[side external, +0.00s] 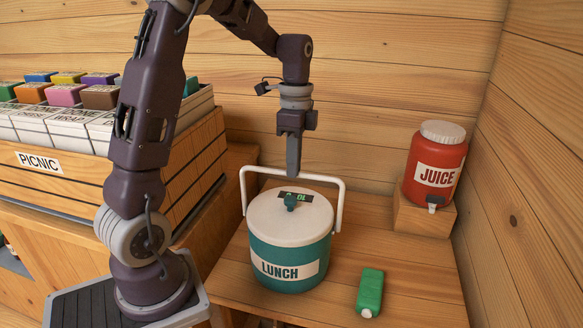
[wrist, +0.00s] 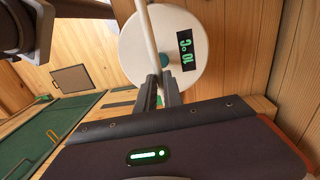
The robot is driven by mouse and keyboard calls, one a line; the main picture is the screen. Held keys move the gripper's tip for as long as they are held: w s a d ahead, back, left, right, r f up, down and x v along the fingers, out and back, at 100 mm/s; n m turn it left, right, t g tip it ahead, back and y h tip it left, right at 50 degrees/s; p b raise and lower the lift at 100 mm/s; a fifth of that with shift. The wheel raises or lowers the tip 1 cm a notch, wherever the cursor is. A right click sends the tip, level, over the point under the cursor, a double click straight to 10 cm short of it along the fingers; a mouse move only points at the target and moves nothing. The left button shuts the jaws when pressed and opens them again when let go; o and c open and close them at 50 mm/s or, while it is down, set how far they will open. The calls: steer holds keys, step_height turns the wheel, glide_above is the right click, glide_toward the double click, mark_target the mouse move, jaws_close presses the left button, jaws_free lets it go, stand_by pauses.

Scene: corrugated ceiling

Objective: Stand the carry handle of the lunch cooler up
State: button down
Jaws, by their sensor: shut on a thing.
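The lunch cooler (side external: 290,255) is a teal tub with a white lid (side external: 285,218) and a "LUNCH" label, standing on the wooden table. Its white carry handle (side external: 340,205) stands up above the lid, its top bar roughly level in the side view. My gripper (side external: 293,172) points down at the middle of that bar and is shut on it. In the wrist view, the fingers (wrist: 156,84) close around the white handle (wrist: 147,35) over the lid (wrist: 190,25). A teal knob (side external: 291,202) and a temperature display (wrist: 186,50) are on the lid.
A red juice jug (side external: 436,165) stands on a wooden block (side external: 424,214) at the right. A green bottle (side external: 369,292) lies at the front right of the table. A picnic crate (side external: 60,165) with several lidded boxes is at the left. Plank walls close the back and right.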

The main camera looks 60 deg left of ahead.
steer(key=shift+a+f, duration=0.1)
steer(key=c, duration=1.5)
jaws_free()
steer(key=r, duration=0.7)
steer(key=shift+w+a, duration=0.2)
steer(key=shift+w, duration=0.05)
